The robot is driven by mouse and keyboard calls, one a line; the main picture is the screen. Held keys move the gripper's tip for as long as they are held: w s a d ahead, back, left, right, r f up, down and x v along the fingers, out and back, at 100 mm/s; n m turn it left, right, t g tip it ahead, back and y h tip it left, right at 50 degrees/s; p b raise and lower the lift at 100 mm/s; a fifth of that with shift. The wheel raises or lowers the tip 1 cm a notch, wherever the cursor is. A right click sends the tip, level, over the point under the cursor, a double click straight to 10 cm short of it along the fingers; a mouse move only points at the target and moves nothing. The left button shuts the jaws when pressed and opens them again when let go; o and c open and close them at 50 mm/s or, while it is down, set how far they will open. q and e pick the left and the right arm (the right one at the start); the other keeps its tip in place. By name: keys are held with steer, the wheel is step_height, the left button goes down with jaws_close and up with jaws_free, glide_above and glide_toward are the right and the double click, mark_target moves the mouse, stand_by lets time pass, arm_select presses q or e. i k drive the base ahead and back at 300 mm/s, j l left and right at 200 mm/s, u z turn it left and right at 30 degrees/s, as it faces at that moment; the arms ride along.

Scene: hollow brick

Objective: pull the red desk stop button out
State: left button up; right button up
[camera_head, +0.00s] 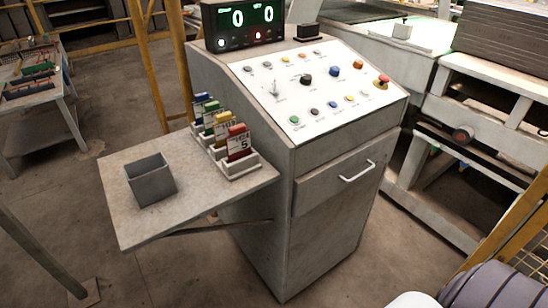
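The red desk stop button (382,81) is a red mushroom head on a yellow base. It sits near the right edge of the sloped white panel (300,88) on the grey control desk (325,185). It is too small to tell whether it is pressed in or out. Neither of my grippers is in view. A part of my arm shows at the lower right, well below the desk.
Coloured buttons, a black knob (306,79) and a lever share the panel. A display (243,23) stands behind it. A side shelf (130,217) holds a grey bin (151,180) and card holders (232,166). Machinery (470,120) stands close on the right.

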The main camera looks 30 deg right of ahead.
mark_target(384, 78)
steer(key=z, duration=1.7)
